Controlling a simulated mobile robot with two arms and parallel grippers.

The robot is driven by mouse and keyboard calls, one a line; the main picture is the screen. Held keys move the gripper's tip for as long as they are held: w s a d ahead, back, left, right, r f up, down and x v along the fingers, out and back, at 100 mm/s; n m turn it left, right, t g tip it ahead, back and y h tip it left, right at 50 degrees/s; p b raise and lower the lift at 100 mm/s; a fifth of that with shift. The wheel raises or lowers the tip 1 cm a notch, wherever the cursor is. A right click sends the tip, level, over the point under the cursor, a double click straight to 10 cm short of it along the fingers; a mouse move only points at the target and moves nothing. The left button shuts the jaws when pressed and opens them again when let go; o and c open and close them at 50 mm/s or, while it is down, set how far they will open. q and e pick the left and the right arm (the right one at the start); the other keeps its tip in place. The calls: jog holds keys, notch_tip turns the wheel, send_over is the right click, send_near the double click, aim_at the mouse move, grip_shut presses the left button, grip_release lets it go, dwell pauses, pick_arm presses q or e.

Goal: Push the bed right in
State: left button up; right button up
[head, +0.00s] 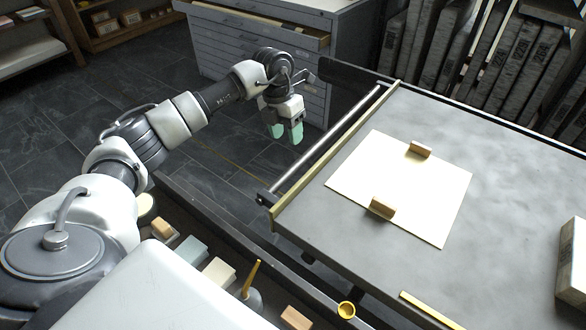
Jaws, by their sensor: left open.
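The bed (400,115) is a wide, flat grey slab on the right of the head view, with a pale wooden strip along its left edge. A metal bar (325,143) runs alongside that left edge, on dark end brackets. A cream sheet (365,165) lies on the bed, with a wooden block (420,150) and another wooden block (382,208) on it. My left gripper (285,131) is open, with green fingertips pointing down. In the picture it is left of the bar and apart from it. My right gripper is not in view.
A dark rail (225,232) runs along the near side, with small blocks, a brush and a yellow ring (346,310) near it. A grey drawer cabinet (340,40) stands behind, one drawer partly out. Dark slabs (510,60) stand racked at back right. Tiled floor lies open at left.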

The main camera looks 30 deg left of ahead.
aim_at(293, 165)
pick_arm(q)
jog(key=f, duration=0.3)
jog(key=d+f, duration=0.1)
jog(key=f, duration=0.2)
jog(key=d+f, duration=0.1)
jog(key=f, duration=0.3)
jog(key=shift+c, duration=0.5)
grip_shut()
